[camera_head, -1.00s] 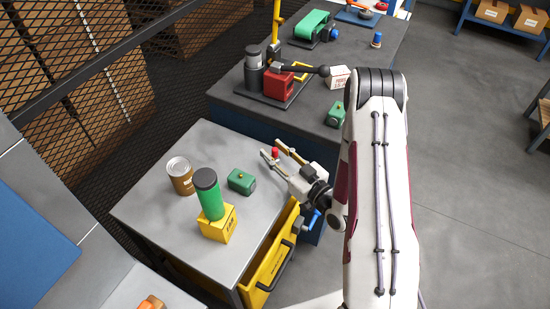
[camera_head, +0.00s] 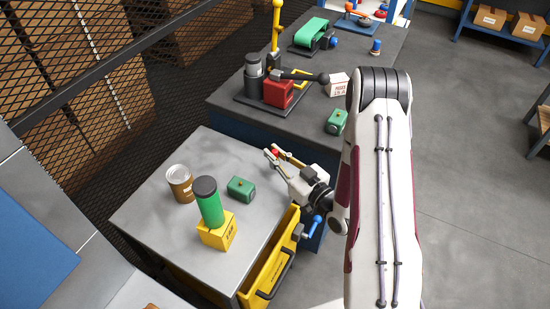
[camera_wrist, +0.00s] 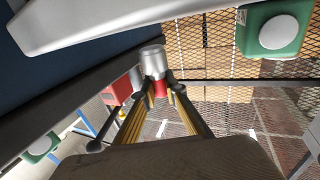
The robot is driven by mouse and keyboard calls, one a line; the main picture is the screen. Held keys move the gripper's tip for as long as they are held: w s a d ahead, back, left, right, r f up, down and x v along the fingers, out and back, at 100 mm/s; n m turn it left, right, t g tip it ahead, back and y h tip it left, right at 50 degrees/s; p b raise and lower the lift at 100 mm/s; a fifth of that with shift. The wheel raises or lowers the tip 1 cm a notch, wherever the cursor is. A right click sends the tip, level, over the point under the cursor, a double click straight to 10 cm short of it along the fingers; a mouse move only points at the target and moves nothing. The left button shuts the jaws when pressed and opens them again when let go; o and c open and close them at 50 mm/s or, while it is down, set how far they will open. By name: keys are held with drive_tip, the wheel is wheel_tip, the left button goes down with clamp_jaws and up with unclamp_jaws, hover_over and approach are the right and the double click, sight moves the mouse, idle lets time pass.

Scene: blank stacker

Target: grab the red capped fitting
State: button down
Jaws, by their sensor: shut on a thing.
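The red capped fitting (camera_head: 275,153) shows in the head view as a small red spot between my fingertips, near the far right corner of the grey table. In the wrist view its silver, round body (camera_wrist: 152,60) and a red part (camera_wrist: 159,88) show at the fingertips. My gripper (camera_head: 271,151) reaches in from the right and is shut on the fitting. The fingers hide part of it. I cannot tell whether it touches the table.
A green block (camera_head: 241,189) lies nearby on the grey table (camera_head: 160,225). A tin can (camera_head: 180,184) and a green cylinder (camera_head: 209,204) on a yellow box (camera_head: 217,233) stand left. An open yellow drawer (camera_head: 270,265) is below. A dark bench (camera_head: 300,118) stands behind.

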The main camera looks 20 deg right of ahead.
sight(275, 151)
drive_tip(key=shift+r, duration=3.85)
